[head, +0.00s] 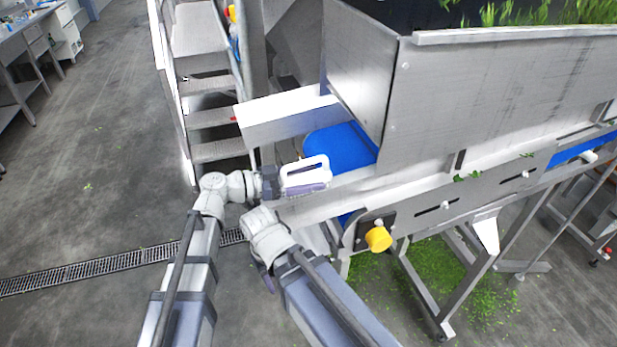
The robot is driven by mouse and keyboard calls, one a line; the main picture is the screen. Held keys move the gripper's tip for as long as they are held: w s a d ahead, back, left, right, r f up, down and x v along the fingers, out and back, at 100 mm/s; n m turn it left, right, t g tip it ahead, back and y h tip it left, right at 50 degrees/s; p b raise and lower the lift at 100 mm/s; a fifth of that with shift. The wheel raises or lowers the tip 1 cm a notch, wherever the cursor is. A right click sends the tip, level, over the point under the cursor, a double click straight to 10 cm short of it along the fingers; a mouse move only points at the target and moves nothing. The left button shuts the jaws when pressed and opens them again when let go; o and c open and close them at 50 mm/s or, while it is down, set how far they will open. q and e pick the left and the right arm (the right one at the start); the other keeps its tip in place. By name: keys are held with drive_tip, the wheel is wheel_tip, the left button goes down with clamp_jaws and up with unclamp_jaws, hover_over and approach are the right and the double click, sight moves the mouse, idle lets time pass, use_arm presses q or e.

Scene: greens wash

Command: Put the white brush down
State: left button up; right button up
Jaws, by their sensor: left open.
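The white brush (305,173) has a looped white handle on top and a greyish-lilac lower part. It is at the metal edge of the machine, in front of the blue belt (340,146). From this angle I cannot tell whether it rests on the metal. My left gripper (277,183) is at the brush's left end, with its jaws open. Whether the fingers touch the brush is too small to tell.
The steel machine (480,100) fills the right side, with a yellow knob (378,239) below the belt. Metal steps (208,118) stand behind my left arm. A drain grate (100,266) crosses the floor. Green scraps (430,275) lie under the machine. The left floor is mostly clear.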

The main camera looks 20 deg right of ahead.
use_arm(q)
drive_tip(key=shift+r, duration=0.3)
drive_tip(key=a, duration=0.4)
drive_tip(key=a+r+p, duration=0.1)
drive_tip(key=a, duration=0.3)
drive_tip(key=a+p, duration=0.1)
drive_tip(key=a, duration=0.3)
drive_tip(key=shift+s+r, duration=0.15)
drive_tip(key=shift+s, duration=0.1)
